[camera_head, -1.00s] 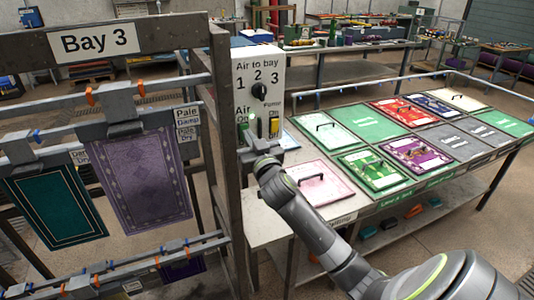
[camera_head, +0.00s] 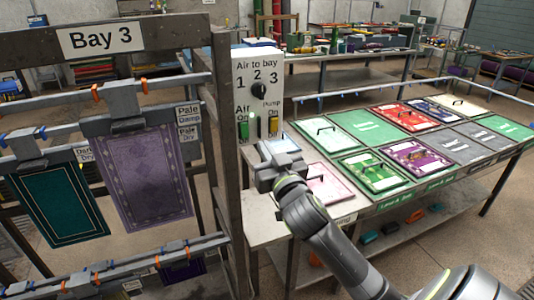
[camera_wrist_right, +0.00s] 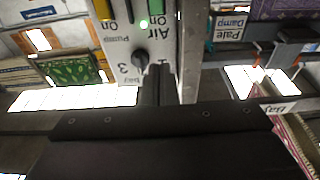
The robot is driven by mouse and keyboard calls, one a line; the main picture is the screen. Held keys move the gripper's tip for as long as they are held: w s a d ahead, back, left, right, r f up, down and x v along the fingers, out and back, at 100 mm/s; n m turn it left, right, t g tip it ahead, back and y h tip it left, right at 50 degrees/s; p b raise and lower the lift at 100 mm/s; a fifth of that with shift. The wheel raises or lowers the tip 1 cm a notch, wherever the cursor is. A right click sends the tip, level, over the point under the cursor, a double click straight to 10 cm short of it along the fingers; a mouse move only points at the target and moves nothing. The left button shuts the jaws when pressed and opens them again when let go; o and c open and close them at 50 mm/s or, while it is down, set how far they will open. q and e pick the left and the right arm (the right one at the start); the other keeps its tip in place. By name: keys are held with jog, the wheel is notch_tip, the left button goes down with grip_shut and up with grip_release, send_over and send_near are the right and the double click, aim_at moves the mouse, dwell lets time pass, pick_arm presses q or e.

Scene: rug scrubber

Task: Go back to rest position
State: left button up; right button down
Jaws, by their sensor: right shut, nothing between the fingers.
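My right gripper (camera_head: 265,172) is in front of and below the control panel (camera_head: 257,80), apart from it. Its fingers are shut and empty; in the right wrist view they (camera_wrist_right: 155,85) show as a dark closed pair pointing toward the panel. The panel, marked "Air to bay", has a black dial (camera_head: 258,90), a green Air switch (camera_head: 243,131) and a yellow Pump switch (camera_head: 273,125). A small green light (camera_wrist_right: 144,23) is lit beside the switches in the right wrist view. My left gripper is out of view.
The Bay 3 rack (camera_head: 222,150) stands close on the left, with a purple rug (camera_head: 140,180) and a teal rug (camera_head: 55,205) hanging. A bench (camera_head: 262,222) with several coloured rug panels (camera_head: 370,172) extends right, beneath my right forearm. Open floor (camera_head: 445,255) lies in front of the bench.

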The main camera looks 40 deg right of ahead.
jog(key=shift+s, duration=0.25)
jog(key=shift+w, duration=0.1)
dwell(0.3)
jog(key=w+d+f+g, duration=0.1)
jog(key=d+f+g, duration=0.1)
jog(key=f, duration=0.9)
jog(key=w+d+f+g, duration=0.2)
jog(key=f+g, duration=0.1)
jog(key=f, duration=0.8)
jog(key=s+d+f+n+g+y, duration=0.15)
jog(key=s+f, duration=0.35)
jog(key=f, duration=0.7)
jog(key=s+a+f+g+h, duration=0.1)
jog(key=s+f+g, duration=0.25)
jog(key=f, duration=0.85)
jog(key=s+a+f+g+y, duration=0.1)
jog(key=s+f+g, duration=0.1)
jog(key=s+f, duration=0.75)
jog(key=s+a+f+g+y, duration=0.1)
jog(key=s+a+f+g, duration=0.1)
jog(key=s+f, duration=0.7)
jog(key=s+a+f+g, duration=0.2)
jog(key=s+f, duration=0.1)
jog(key=s, duration=0.8)
jog(key=s+a+f+g, duration=0.2)
jog(key=s+a+f, duration=0.1)
jog(key=s, duration=0.7)
jog(key=shift+s+a+f+y, duration=0.35)
jog(key=shift+f+y, duration=0.1)
jog(key=shift+f, duration=0.25)
